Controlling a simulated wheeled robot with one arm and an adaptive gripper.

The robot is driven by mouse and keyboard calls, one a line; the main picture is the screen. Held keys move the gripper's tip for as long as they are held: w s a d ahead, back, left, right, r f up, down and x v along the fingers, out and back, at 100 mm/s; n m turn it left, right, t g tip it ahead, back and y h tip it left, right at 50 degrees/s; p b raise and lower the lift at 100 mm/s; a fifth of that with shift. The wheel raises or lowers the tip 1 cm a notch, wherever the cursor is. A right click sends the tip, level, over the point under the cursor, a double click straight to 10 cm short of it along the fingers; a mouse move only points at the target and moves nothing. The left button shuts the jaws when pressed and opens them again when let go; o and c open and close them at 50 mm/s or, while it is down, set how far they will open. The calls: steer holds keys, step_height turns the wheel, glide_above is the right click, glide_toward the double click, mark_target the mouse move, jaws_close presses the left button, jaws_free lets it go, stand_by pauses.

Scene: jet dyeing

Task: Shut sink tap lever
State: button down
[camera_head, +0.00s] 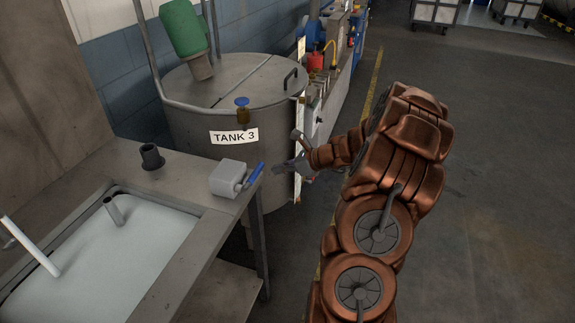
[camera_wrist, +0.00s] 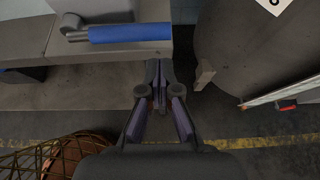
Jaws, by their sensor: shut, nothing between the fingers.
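The sink tap has a pale grey block body (camera_head: 226,180) on the right end of the sink counter. Its blue lever (camera_head: 254,176) sticks out at the body's right side, near the counter's edge. In the wrist view the blue lever (camera_wrist: 130,34) lies across the picture at the upper left, with a grey stem (camera_wrist: 72,24) at its left end. My gripper (camera_head: 280,168) is to the right of the lever, apart from it, past the counter edge. In the wrist view my gripper (camera_wrist: 158,74) is shut and empty, its tips below and right of the lever's right end.
The sink basin (camera_head: 120,250) with pale liquid is at the left. A dark cup-like fitting (camera_head: 151,156) stands on the counter. The Tank 3 vessel (camera_head: 190,130), with a blue-handled valve (camera_head: 242,104), stands behind. Open floor (camera_head: 490,200) is at the right.

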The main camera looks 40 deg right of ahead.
mark_target(251, 176)
steer(key=shift+p+x, duration=0.4)
steer(key=shift+x, duration=2.05)
steer(key=shift+w+r+b, duration=0.1)
steer(key=shift+r+b, duration=0.05)
steer(key=shift+b, duration=0.25)
